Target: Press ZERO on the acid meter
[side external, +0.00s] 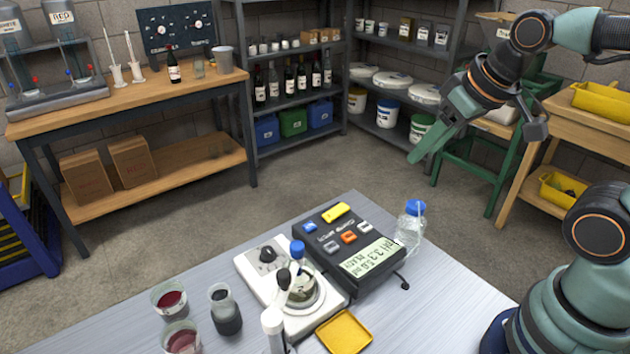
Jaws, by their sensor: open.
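The acid meter (352,248) is a dark box on the pale bench top, tilted in the picture. Its lit display (369,257) shows a pH reading and faces the front right. Its face has a blue button (310,227), a yellow button (336,212), an orange button (348,238) and pale buttons; I cannot read which is ZERO. My gripper (462,130) is open and empty. It hangs in the air up and to the right of the meter, well clear of it, its long green finger pointing down-left.
A bottle with a blue cap (410,228) stands close to the meter's right. A white stirrer (262,272) with a flask and an upright probe stands at its left. A yellow tray (344,332), cups of red liquid (170,300) and a dark flask (226,312) are nearer the front.

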